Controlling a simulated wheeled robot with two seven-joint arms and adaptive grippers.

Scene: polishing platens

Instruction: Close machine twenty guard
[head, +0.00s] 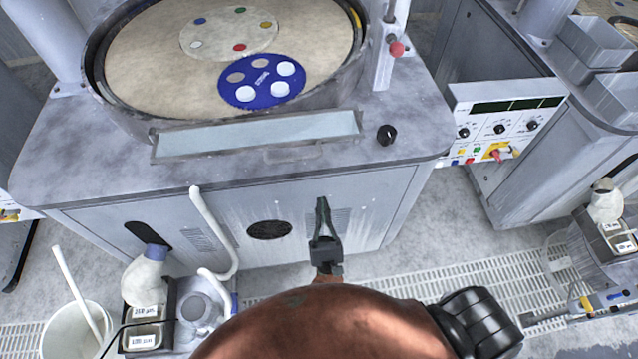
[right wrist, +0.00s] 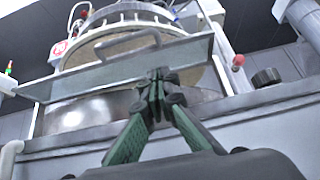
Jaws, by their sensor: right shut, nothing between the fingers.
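The guard (head: 240,136) is a long clear panel in a grey frame along the front rim of the round polishing machine. It has a bar handle (head: 295,154) at its lower edge in the head view. In the right wrist view the guard (right wrist: 85,82) spans the picture, with its handle (right wrist: 128,44) above my fingertips. My right gripper (head: 322,203) is shut and empty, in front of the cabinet and apart from the handle in the head view. Its closed fingertips (right wrist: 157,76) overlap the guard in the right wrist view; contact cannot be told. My left gripper is not in view.
A tan platen (head: 140,60) holds a blue disc carrier (head: 240,72). A black knob (head: 387,134) and a red-tipped post (head: 396,48) stand right of the guard. A control panel (head: 500,125) juts out at right. Bottles (head: 145,280) and a white bucket (head: 75,325) stand low left.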

